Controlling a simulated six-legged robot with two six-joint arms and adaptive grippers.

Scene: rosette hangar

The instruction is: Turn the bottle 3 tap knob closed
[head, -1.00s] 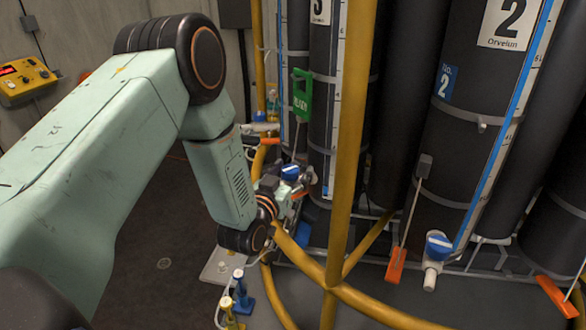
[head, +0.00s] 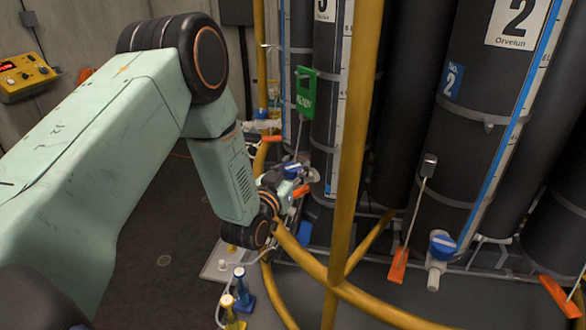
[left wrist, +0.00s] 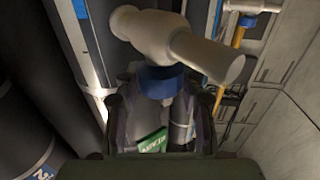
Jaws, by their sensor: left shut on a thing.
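Bottle 3 (head: 322,110) is a tall black cylinder with a white number label, cut off at the top edge. Its tap has a blue knob (head: 292,170), low at the bottle's front and partly hidden by my left gripper (head: 302,180). In the left wrist view the tap's white body (left wrist: 165,42) lies across the top. The blue knob (left wrist: 160,82) is below it, between the fingers of my left gripper (left wrist: 160,100). The gripper is shut on the knob. The knob's exact angle is hard to read. My right gripper is not in view.
A yellow post (head: 350,150) and curved rail stand right of my left arm. Bottle 2 (head: 480,110) has its own blue-knobbed tap (head: 442,246). A green tag (head: 305,92) hangs at bottle 3. Small blue and yellow bottles (head: 241,290) stand below my wrist.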

